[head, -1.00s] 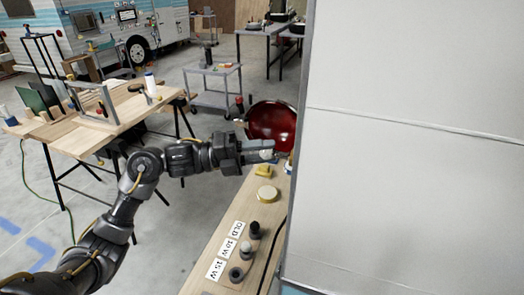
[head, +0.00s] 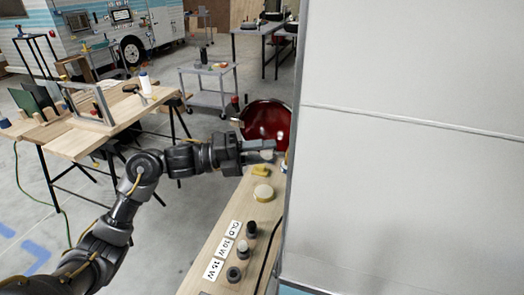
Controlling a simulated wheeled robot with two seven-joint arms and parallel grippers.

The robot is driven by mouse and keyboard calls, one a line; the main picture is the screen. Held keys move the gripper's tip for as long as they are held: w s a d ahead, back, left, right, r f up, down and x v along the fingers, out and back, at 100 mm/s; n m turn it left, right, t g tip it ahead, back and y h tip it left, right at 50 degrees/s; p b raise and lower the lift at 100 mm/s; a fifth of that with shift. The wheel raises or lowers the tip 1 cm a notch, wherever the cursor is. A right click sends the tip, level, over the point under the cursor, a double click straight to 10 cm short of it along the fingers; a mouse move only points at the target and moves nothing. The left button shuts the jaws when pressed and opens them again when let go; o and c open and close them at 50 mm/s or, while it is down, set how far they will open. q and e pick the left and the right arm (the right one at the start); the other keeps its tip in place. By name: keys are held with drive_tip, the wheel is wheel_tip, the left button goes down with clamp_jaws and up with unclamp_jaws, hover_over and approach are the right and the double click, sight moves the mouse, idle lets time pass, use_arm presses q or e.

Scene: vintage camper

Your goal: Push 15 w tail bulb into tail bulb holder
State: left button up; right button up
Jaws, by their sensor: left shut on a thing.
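My left gripper (head: 262,152) is shut beside the edge of the white camper wall. A small pale thing (head: 267,156) shows between its fingers, likely the 15 W tail bulb; most of it is hidden. The dark ring stand (head: 233,274) by the "15 W" card (head: 214,268) looks empty. A red lens (head: 267,121) shows just behind the gripper. The tail bulb holder is not clearly visible; the wall edge and fingers cover that area. My right gripper is out of view.
The narrow wooden board (head: 216,254) carries a yellow block (head: 261,170), a round cream-lidded tin (head: 263,193) and other small stands (head: 251,229). The large white camper wall (head: 410,160) blocks the right side. A workbench (head: 80,138) stands at the left.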

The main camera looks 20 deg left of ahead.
use_arm(q)
drive_tip(key=shift+s+d, duration=0.1)
drive_tip(key=shift+d, duration=1)
idle(0.6)
drive_tip(key=o, duration=1)
drive_tip(key=shift+o, duration=0.2)
drive_tip(key=shift+a+f+b, duration=0.1)
drive_tip(key=shift+a+b, duration=0.2)
drive_tip(key=shift+a, duration=0.05)
drive_tip(key=r+b+v, duration=0.1)
drive_tip(key=b+v, duration=0.2)
drive_tip(key=v, duration=0.7)
drive_tip(key=shift+f, duration=0.4)
drive_tip(key=shift+s+a, duration=0.15)
drive_tip(key=shift+s, duration=0.05)
